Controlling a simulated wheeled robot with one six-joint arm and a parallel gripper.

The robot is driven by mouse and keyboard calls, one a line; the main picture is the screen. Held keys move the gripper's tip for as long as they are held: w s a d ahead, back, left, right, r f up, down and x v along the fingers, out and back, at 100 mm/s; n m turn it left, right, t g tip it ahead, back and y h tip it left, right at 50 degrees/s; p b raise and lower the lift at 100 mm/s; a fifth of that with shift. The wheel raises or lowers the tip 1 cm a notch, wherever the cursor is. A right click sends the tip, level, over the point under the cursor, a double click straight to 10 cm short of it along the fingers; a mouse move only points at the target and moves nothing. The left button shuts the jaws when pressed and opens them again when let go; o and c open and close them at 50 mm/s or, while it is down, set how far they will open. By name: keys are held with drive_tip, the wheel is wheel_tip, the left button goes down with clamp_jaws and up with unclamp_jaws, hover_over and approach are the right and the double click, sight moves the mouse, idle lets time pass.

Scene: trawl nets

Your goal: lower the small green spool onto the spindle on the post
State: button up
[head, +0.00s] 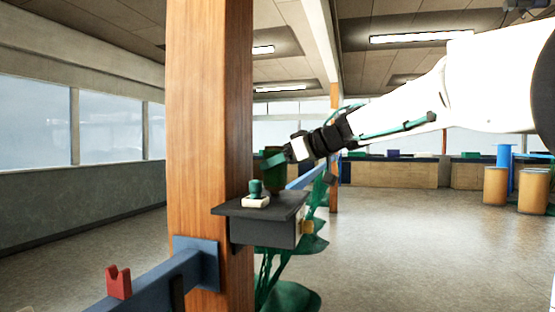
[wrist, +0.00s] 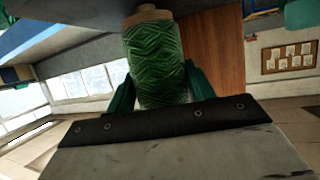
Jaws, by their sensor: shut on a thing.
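The small green spool (wrist: 155,65), wound with green twine and with a pale end, is between the two green fingers of my gripper (wrist: 160,90) in the wrist view. My gripper (head: 272,160) is shut on it. In the head view the dark green shape at the gripper's end is small, and I cannot separate spool from fingers. Below it, a short dark green peg on a white base (head: 256,201), which looks like the spindle, stands upright on a grey shelf (head: 285,207) on the wooden post (head: 208,130). A gap shows between gripper and peg; the gripper is slightly to the right.
A blue rail (head: 150,283) with a red notched block (head: 118,282) runs from the post at lower left. Green netting (head: 290,298) hangs behind and below the shelf. Yellow-brown drums (head: 532,190) and a blue reel (head: 503,158) stand far right. The floor at right is open.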

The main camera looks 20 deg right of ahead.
drive_tip(key=shift+f, duration=0.35)
drive_tip(key=o, duration=1.1)
drive_tip(key=v, duration=0.7)
drive_tip(key=shift+s+d+r, duration=0.15)
drive_tip(key=shift+s+d, duration=0.1)
drive_tip(key=shift+s, duration=0.05)
